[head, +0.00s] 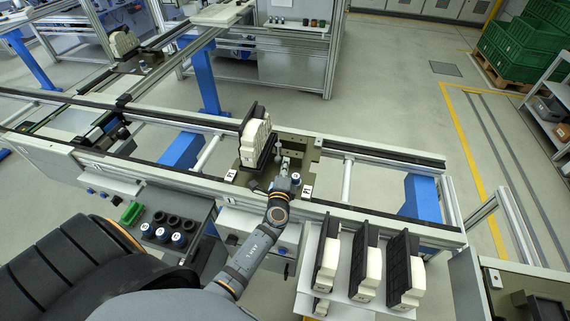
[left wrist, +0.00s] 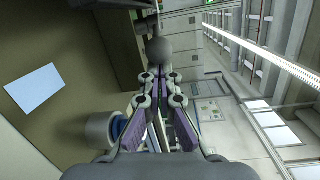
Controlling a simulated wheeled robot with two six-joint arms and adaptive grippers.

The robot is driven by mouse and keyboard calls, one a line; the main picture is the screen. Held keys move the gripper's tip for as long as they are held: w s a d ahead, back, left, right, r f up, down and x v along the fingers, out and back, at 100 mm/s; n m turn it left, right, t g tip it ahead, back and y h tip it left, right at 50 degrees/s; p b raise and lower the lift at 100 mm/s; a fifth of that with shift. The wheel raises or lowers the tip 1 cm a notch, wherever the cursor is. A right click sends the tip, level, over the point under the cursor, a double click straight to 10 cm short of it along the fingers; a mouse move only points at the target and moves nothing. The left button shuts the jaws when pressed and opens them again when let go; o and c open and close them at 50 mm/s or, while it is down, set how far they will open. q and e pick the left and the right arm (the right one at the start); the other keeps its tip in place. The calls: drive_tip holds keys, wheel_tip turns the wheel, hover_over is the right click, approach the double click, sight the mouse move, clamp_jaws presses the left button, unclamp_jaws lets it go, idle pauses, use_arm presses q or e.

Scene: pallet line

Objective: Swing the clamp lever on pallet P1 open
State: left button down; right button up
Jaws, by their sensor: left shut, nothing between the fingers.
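Pallet P1 (head: 318,143) is an olive-brown plate on the conveyor, with a white label reading P1 (head: 307,191). A cream and black part (head: 257,138) stands upright on its left side. My left gripper (head: 282,160) is over the pallet, just right of that part, its fingers closed with nothing held between them. In the left wrist view the closed fingertips (left wrist: 160,72) are right at a grey ball knob (left wrist: 160,51), apparently the clamp lever's end. I cannot tell whether they touch it. The lever's shaft and pivot are mostly hidden. My right gripper is not in view.
The conveyor rail (head: 390,155) runs left and right of the pallet. A white shelf (head: 335,303) at the front right holds several cream and black parts. A grey tray (head: 180,215) at the front left carries black and blue-topped cylinders and a green piece (head: 131,212).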

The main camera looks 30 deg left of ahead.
use_arm(q)
drive_tip(key=shift+s+a+f+m+t+h+b, duration=0.2)
drive_tip(key=shift+a+m+h+b, duration=0.2)
drive_tip(key=shift+h+b, duration=0.2)
drive_tip(key=shift+s+a+f+m+t+h+b, duration=0.15)
drive_tip(key=shift+s+a+m+h+b, duration=0.1)
drive_tip(key=shift+m+h+b, duration=0.25)
drive_tip(key=shift+s+a+r+m+h+b, duration=0.15)
drive_tip(key=shift+a+m+h+b, duration=0.15)
drive_tip(key=shift+h, duration=0.25)
drive_tip(key=shift+s+a+f+m+h+b, duration=0.1)
drive_tip(key=shift+s+a+m+h+b, duration=0.1)
drive_tip(key=shift+h+b, duration=0.25)
drive_tip(key=shift+a+r+t+h, duration=0.1)
drive_tip(key=shift+r+t+h, duration=0.15)
drive_tip(key=shift+h, duration=0.15)
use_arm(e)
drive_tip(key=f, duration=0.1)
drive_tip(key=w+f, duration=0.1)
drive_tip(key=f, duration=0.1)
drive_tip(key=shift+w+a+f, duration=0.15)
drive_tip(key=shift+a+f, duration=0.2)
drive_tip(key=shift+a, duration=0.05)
